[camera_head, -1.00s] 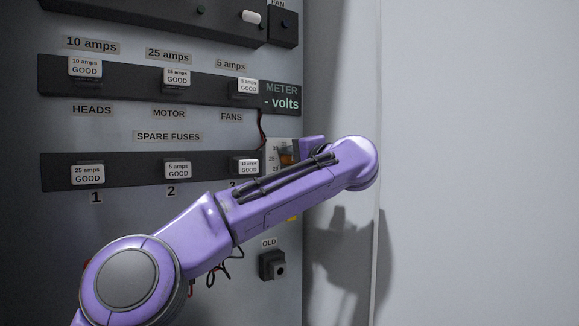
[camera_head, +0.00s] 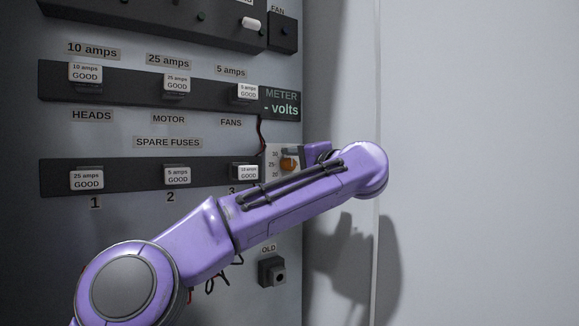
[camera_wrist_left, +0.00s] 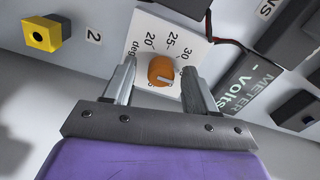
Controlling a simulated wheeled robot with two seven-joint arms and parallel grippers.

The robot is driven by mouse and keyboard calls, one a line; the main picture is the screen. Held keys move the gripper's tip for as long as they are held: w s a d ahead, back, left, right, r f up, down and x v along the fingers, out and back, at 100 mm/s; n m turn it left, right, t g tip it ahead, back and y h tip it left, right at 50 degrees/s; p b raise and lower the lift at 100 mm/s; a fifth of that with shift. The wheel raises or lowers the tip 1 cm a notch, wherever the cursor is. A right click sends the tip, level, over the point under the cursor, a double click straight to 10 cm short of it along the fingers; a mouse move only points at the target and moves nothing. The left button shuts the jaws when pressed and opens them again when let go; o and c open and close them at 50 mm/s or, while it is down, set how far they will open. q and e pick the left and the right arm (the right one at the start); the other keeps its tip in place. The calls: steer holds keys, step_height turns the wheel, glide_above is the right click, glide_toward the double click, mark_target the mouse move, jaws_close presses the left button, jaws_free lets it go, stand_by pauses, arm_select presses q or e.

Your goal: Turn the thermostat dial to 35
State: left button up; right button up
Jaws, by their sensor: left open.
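The thermostat dial (camera_wrist_left: 161,71) is an orange knob on a white scale plate (camera_wrist_left: 146,26). The wrist view shows 20, 25 and 30 on the plate, and a pale mark on the knob's lower part; I cannot tell the exact setting. My left gripper (camera_wrist_left: 158,75) is open, with one finger on each side of the knob and visible gaps. I cannot tell how far the fingertips are from the panel. In the head view the dial (camera_head: 289,164) shows just above my left forearm, with the gripper (camera_head: 313,156) partly hidden at its right. My right gripper is not in view.
A fuse strip (camera_head: 128,176) and the volts meter (camera_head: 281,103) are near the dial, with a dark red wire (camera_head: 261,132) running between. The wall at right is bare.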

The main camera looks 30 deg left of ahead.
arm_select(q)
steer(key=v, duration=0.8)
steer(key=shift+s+d+p, duration=0.2)
steer(key=shift+d+p, duration=0.1)
steer(key=shift+p, duration=0.05)
